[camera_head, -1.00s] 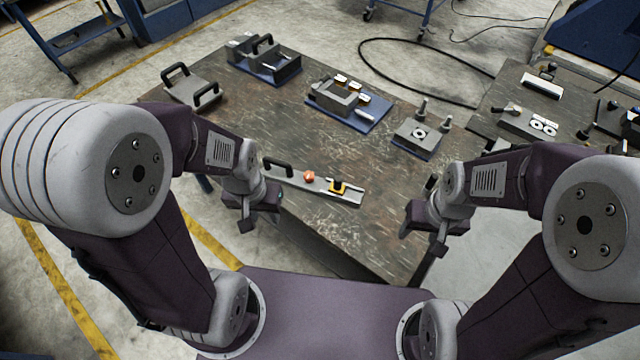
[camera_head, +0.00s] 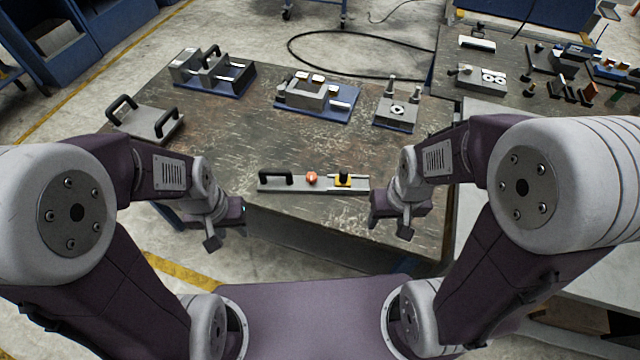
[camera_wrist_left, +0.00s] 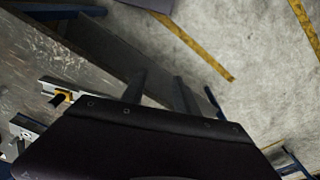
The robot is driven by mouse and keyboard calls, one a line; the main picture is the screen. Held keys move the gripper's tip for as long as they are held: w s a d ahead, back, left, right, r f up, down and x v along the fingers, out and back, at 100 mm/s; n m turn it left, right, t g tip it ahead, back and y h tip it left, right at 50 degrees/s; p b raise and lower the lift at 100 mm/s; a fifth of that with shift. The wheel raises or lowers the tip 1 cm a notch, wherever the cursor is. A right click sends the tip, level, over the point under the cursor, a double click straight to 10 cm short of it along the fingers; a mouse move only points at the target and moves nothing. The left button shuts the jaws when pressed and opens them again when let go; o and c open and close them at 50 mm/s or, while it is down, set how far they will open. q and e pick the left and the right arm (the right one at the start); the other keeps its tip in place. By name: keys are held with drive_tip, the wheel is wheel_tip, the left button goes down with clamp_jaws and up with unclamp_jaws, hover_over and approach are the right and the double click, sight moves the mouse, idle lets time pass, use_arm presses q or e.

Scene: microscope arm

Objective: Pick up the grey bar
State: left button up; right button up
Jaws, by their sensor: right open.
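The grey bar (camera_head: 295,186) lies flat along the front edge of the table. It carries a black handle (camera_head: 276,178) at its left, a red-orange knob (camera_head: 312,178) in the middle and a yellow-and-black piece (camera_head: 343,181) at its right. My left gripper (camera_head: 226,232) is empty, left of the bar and in front of the table edge. In the left wrist view its fingers (camera_wrist_left: 160,88) are apart over the floor, and part of the bar shows at the left. My right gripper (camera_head: 391,222) is open and empty, right of the bar's right end and apart from it.
The brown worn table (camera_head: 225,135) has clear room behind the bar. A grey plate with two black handles (camera_head: 146,124) is at the left. Several fixtures on blue bases (camera_head: 318,97) stand at the back. A second table (camera_head: 520,90) with parts is at the right.

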use_arm(q)
drive_tip(key=o, duration=0.3)
drive_tip(key=shift+d, duration=0.15)
drive_tip(key=w+d+r+n+h, duration=0.1)
drive_tip(key=w+d+r+n, duration=0.15)
drive_tip(key=w+n, duration=0.4)
drive_tip(key=n+t+h+b, duration=0.1)
drive_tip(key=n+h, duration=0.2)
drive_tip(key=n, duration=0.6)
hover_over(281, 172)
drive_tip(key=s+a, duration=0.1)
drive_tip(key=a, duration=0.1)
drive_tip(key=f, duration=0.2)
drive_tip(key=shift+n+g+h, duration=0.3)
drive_tip(key=shift+n, duration=0.05)
drive_tip(key=f, duration=0.8)
drive_tip(key=shift+w+d, duration=0.2)
drive_tip(key=shift+w+f, duration=0.15)
drive_tip(key=p+x, duration=0.1)
drive_tip(key=x, duration=0.3)
drive_tip(key=shift+d+f, duration=0.2)
drive_tip(key=shift+f, duration=0.1)
drive_tip(key=shift+w+d+f, duration=0.1)
drive_tip(key=shift+w+f, duration=0.05)
drive_tip(key=shift+f, duration=0.1)
drive_tip(key=shift+r, duration=0.1)
clamp_jaws()
